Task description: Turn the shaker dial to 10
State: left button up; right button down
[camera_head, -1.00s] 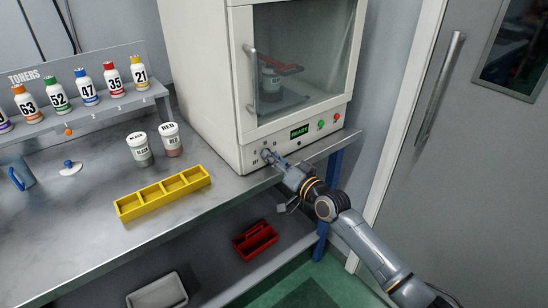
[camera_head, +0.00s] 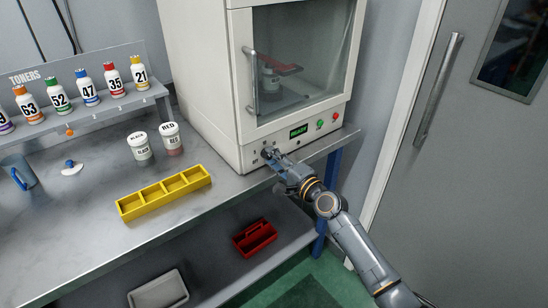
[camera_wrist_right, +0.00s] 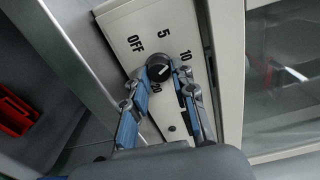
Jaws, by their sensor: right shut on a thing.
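The shaker (camera_head: 190,80) is a tall white cabinet with a glass door, standing on the metal bench. Its dial (camera_wrist_right: 158,68) is a small black knob on the lower front panel, with OFF, 5 and 10 printed around it and another label partly hidden by a finger. A pale mark shows on the knob, but I cannot tell exactly which label it points to. My right gripper (camera_wrist_right: 160,80) is shut on the dial, one finger on each side; it also shows in the head view (camera_head: 268,154). My left gripper is not in view.
A green READY display (camera_head: 298,133) and red and green buttons sit right of the dial. A yellow divided tray (camera_head: 128,207), two labelled jars (camera_head: 140,150) and a rack of toner bottles (camera_head: 85,90) are on the left. A red caddy (camera_head: 254,240) is below the bench.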

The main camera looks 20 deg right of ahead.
jog(key=m+p, duration=0.1)
jog(key=m, duration=0.4)
jog(key=shift+f, duration=0.1)
dwell(0.4)
jog(key=c, duration=1.1)
grip_release()
jog(key=v, duration=1.2)
